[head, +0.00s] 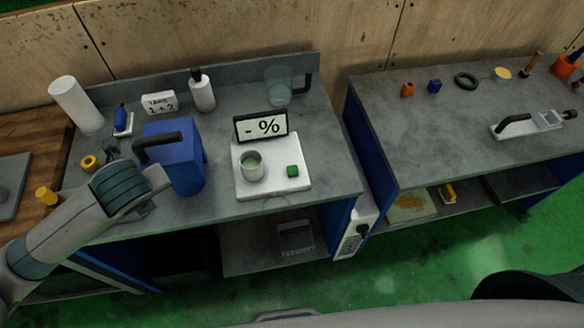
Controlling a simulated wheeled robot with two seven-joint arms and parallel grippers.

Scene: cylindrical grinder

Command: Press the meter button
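The meter (243,188) is a white box on the left grey bench. A dark-framed display (261,126) reading "- %" stands at its back. A grey cup (251,167) with green contents stands on the left of that top. My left arm comes in from the left, and its wrist is over the bench's left part, left of the blue jug and well apart from the button. My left gripper's fingers cannot be made out clearly. My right gripper is not in view.
A blue jug (184,168) with a black handle stands between my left arm and the meter. A white bottle (202,92), a "TARE 1+2" sign (159,103) and a clear beaker (279,86) stand behind. The bench right of the meter is clear.

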